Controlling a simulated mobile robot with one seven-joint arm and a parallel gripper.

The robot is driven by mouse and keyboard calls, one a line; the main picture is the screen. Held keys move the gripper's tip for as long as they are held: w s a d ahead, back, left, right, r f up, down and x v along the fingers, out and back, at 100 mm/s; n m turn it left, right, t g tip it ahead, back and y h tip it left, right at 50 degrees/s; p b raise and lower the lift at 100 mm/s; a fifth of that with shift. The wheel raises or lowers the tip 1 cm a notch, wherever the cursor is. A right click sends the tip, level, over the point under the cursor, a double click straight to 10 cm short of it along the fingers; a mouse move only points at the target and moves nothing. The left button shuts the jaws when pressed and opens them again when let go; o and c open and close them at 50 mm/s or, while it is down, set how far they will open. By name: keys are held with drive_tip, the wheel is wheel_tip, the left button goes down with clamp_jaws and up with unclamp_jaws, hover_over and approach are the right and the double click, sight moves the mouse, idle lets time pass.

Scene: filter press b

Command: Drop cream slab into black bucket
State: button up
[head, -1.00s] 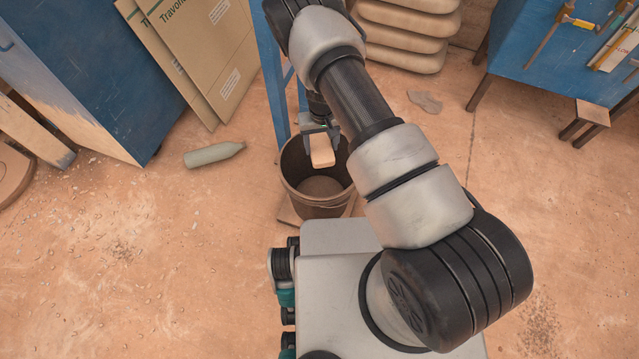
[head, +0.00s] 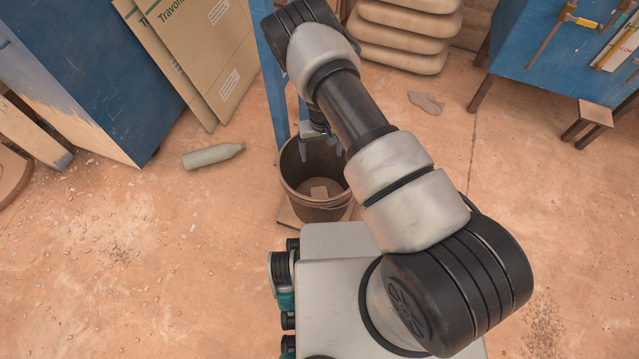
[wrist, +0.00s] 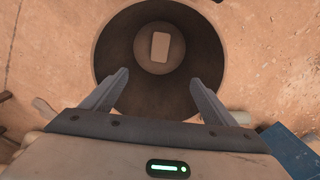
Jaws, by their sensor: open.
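The cream slab (head: 319,192) lies inside the black bucket (head: 318,212), on its bottom. In the wrist view the slab (wrist: 160,46) shows whole on the round floor of the bucket (wrist: 113,50), clear of the side wall. My gripper (head: 320,143) is above the bucket's far rim side in the head view, open and empty. In the wrist view its two fingers (wrist: 158,82) stand wide apart over the bucket, with the slab well below and beyond them. My arm hides part of the gripper in the head view.
A blue upright post (head: 273,95) stands just behind the bucket. A grey-green bottle (head: 212,155) lies on the floor to its left. Stacked pale sacks (head: 405,35) are at the back, a blue cabinet (head: 90,70) at the left and a blue bench (head: 560,45) at the right.

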wheel_tip(320, 180, up, 17)
drive_tip(key=p, duration=0.3)
drive_tip(key=shift+r+p, duration=0.2)
drive_tip(key=shift+p, duration=0.1)
